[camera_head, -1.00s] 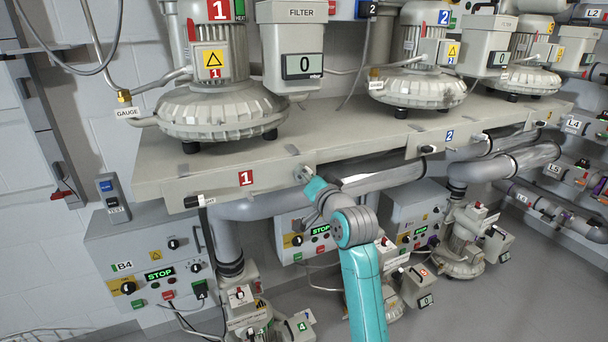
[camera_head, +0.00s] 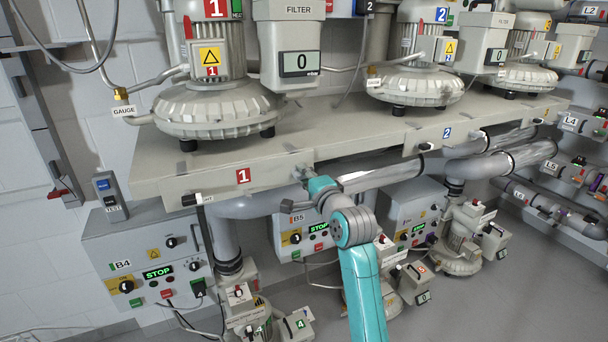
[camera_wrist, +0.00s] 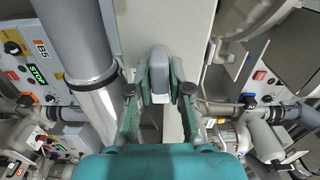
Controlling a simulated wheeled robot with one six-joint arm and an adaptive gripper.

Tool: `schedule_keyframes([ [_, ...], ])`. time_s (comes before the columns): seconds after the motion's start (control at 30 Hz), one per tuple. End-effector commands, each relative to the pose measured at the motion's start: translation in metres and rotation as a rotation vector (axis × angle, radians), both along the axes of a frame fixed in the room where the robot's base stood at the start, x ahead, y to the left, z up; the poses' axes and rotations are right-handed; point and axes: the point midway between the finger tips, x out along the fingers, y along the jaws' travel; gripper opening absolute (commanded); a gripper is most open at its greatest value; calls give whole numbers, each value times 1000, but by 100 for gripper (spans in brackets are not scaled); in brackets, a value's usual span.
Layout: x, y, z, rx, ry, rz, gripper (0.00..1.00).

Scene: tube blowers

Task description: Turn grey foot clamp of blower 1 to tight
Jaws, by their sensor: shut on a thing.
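The grey foot clamp of blower 1 (camera_wrist: 158,68) shows in the wrist view as a rounded grey lever between my fingers. My gripper (camera_wrist: 160,90) is shut on it, one finger on each side. In the head view, the clamp (camera_head: 302,170) is at the shelf's front edge, right of the red 1 label, and my teal wrist reaches up to it from below. My fingertips are hard to make out there. Blower 1 (camera_head: 217,108) stands on the shelf above. The clamp's turn angle is not clear.
The shelf (camera_head: 222,161) overhangs my arm. A large grey pipe (camera_wrist: 75,35) runs close left of my gripper in the wrist view. Control box B5 (camera_head: 298,219) and box B4 (camera_head: 122,283) are below. Blower 2 (camera_head: 417,85) stands further right. Open floor lies at lower right.

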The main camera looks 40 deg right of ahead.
Motion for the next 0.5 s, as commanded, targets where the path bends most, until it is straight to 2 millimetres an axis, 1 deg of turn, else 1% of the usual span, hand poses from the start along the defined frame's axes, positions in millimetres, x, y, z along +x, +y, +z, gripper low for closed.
schedule_keyframes([
  [0.23, 0, -1, -1, 50, -13, -1, 0],
  [0.5, 0, -1, -1, 57, -15, -1, 0],
])
